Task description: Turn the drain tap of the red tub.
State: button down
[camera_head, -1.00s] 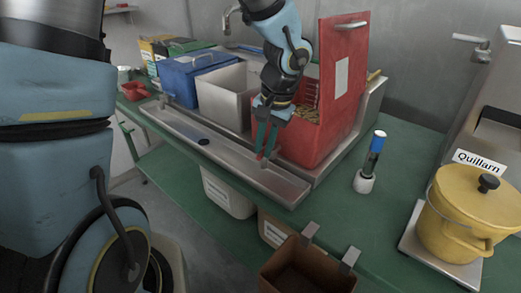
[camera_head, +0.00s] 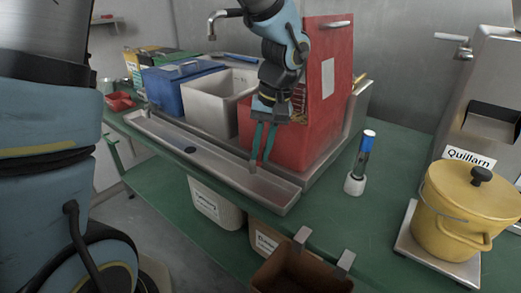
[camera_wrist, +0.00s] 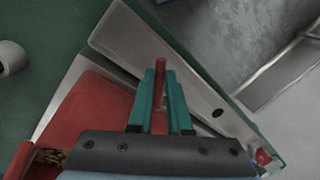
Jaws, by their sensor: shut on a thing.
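The red tub (camera_head: 305,145) stands at the right end of the row of tubs, its tall red lid raised. My gripper (camera_head: 262,157) points down at the tub's front, above the metal trough. In the wrist view, the teal fingers of my gripper (camera_wrist: 160,90) are closed on both sides of the red tap handle (camera_wrist: 160,72), whose end sticks out past the fingertips. In the head view the handle is hidden by the fingers. A small grey metal piece (camera_head: 254,167), seemingly the tap's spout, shows just below the fingertips.
The metal trough (camera_head: 215,158) with a dark drain hole runs along the tubs' front. Grey (camera_head: 207,105) and blue (camera_head: 165,87) tubs stand to the left. A blue-topped cylinder (camera_head: 361,160) stands right on the green bench. A yellow pot (camera_head: 465,215) stands farther right.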

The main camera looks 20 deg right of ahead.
jog(key=c, duration=0.8)
grip_release()
jog(key=shift+c, duration=0.2)
notch_tip(320, 180, up, 10)
jog(key=shift+b, duration=0.45)
jog(key=shift+c, duration=0.3)
